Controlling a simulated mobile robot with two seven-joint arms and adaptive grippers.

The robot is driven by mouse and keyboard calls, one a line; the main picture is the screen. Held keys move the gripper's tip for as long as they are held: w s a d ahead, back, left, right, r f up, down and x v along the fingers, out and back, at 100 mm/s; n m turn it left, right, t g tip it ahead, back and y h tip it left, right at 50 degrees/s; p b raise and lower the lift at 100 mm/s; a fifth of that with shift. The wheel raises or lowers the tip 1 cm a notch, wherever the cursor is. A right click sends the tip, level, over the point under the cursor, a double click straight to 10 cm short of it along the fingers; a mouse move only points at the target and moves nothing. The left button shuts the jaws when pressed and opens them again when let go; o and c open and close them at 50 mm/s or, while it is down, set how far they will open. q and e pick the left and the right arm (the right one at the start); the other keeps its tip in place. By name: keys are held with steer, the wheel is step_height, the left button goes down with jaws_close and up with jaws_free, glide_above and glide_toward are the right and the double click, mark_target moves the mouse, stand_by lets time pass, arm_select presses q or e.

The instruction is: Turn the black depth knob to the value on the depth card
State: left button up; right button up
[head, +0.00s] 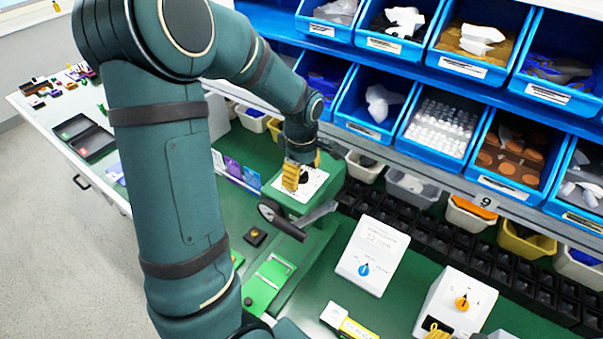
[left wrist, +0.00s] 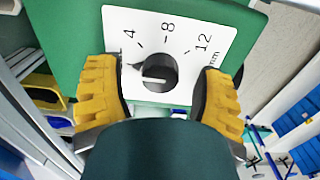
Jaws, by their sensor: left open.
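The black depth knob (left wrist: 160,72) sits on a white dial plate (left wrist: 120,25) marked 4, 8, 12 and mm in the left wrist view. Its white line lies toward the left, below the 4. The plate tops a green block, also in the head view (head: 318,183). My left gripper (head: 300,177) is open, its yellow fingers either side of the knob with gaps visible.
A grey crank handle (head: 318,213) sticks out by the green block. A white box with an orange knob (head: 462,302) stands to the right. Purple and blue cards (head: 233,168) stand behind at left. Blue bins (head: 440,125) fill the rack behind. Some green table is free in front.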

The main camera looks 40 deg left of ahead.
arm_select(q)
steer(key=shift+f, duration=0.1)
steer(key=shift+c, duration=0.2)
jaws_close()
